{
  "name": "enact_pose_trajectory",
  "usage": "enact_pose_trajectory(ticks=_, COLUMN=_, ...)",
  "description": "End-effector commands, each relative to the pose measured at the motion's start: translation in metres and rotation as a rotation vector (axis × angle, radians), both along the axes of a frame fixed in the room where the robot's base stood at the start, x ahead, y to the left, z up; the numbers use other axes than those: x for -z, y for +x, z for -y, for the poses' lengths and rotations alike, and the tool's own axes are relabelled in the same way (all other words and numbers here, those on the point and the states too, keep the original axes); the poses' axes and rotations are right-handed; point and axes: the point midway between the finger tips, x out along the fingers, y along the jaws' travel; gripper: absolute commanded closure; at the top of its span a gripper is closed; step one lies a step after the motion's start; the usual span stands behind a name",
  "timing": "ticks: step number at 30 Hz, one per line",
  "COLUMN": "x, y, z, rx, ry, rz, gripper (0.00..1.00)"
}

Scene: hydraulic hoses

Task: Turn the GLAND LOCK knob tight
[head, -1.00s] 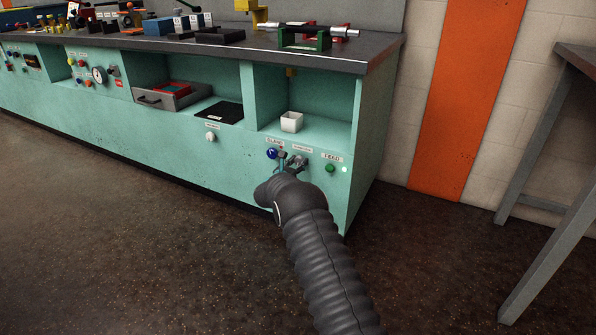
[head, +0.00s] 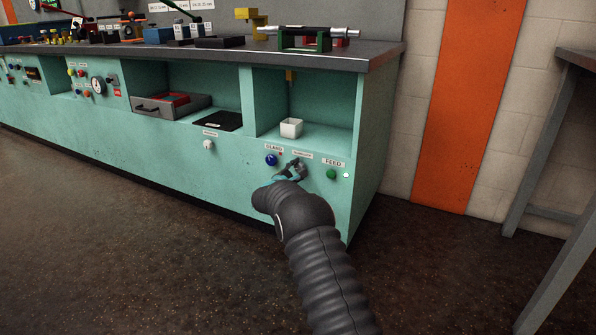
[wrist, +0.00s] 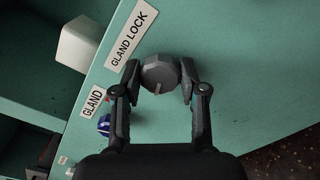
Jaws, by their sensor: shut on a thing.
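The GLAND LOCK knob (wrist: 160,72) is a grey faceted knob on the teal panel, with a pale index line pointing toward the bottom of the wrist view. Its GLAND LOCK label (wrist: 131,34) is beside it at upper left. My gripper (wrist: 160,80) is shut on the knob, one finger on each side. In the head view my gripper (head: 290,173) is at the panel just under the small label, and the knob is mostly hidden by the fingers.
A blue button (head: 271,160) under the GLAND label is close left of my gripper. The floor in front is clear.

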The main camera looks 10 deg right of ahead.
Motion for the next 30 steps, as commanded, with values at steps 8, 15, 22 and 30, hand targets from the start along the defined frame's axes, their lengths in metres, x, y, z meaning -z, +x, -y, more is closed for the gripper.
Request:
enact_pose_trajectory(ticks=8, x=0.0003, y=-0.0003, z=0.0018, rx=0.003, ry=0.181, rz=0.133, gripper=0.93)
enact_pose_trajectory(ticks=15, x=0.0006, y=-0.0004, z=0.0022, rx=0.003, ry=0.283, rz=0.207, gripper=0.93)
enact_pose_trajectory(ticks=22, x=0.0008, y=-0.0004, z=0.0024, rx=0.004, ry=0.331, rz=0.242, gripper=0.93)
enact_pose_trajectory(ticks=30, x=0.0009, y=-0.0005, z=0.0026, rx=0.005, ry=0.343, rz=0.250, gripper=0.93)
